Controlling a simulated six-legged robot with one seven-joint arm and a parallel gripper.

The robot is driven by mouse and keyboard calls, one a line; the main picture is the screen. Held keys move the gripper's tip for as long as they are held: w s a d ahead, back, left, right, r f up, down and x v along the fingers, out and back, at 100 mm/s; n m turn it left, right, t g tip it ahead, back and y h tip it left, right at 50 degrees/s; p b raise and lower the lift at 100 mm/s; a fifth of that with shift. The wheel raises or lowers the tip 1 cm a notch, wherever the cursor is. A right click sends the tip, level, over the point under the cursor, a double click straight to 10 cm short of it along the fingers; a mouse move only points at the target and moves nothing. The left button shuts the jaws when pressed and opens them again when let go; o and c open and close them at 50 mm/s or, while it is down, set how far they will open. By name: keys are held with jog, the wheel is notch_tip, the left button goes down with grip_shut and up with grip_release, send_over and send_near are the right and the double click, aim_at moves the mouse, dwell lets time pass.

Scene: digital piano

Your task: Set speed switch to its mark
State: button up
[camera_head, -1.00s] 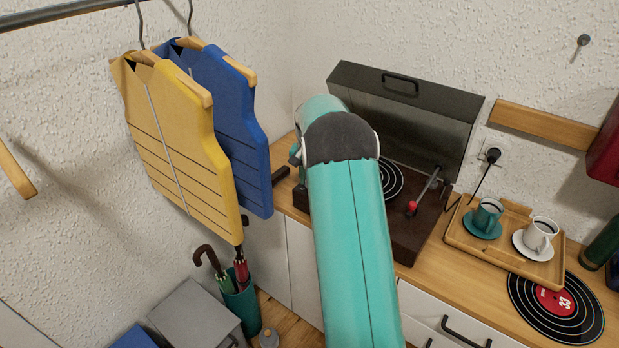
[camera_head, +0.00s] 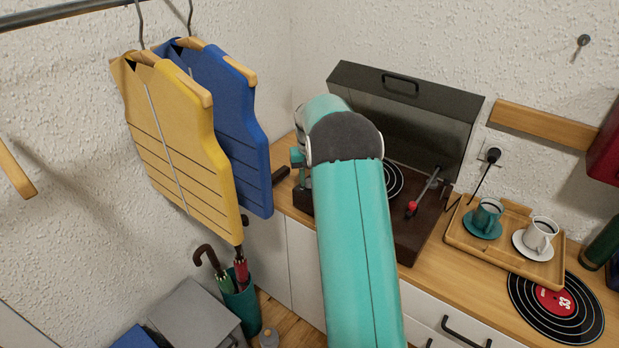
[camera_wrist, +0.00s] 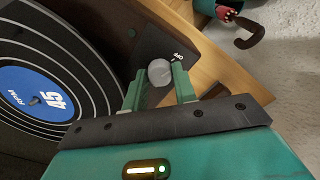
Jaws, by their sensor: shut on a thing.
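The record player (camera_head: 424,228) stands on the wooden counter with its dark lid raised. In the wrist view its speed switch is a round grey knob (camera_wrist: 159,72) at the corner of the dark deck, beside a small white printed mark (camera_wrist: 178,56). My gripper (camera_wrist: 160,84) is shut on this knob, with one green finger on each side. The lower part of the knob and its pointer cannot be made out. In the head view my teal arm hides the knob and most of my gripper.
A black record with a blue label (camera_wrist: 38,95) lies on the platter, close to my gripper. The red-tipped tonearm (camera_head: 425,190) is at the player's right. A tray (camera_head: 475,246) with two cups stands farther right. Yellow (camera_head: 180,140) and blue (camera_head: 225,120) vests hang at left.

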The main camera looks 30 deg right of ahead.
jog(key=o, duration=1)
jog(key=shift+c, duration=0.2)
notch_tip(320, 180, up, 14)
jog(key=shift+s+f, duration=0.1)
jog(key=shift+f, duration=0.05)
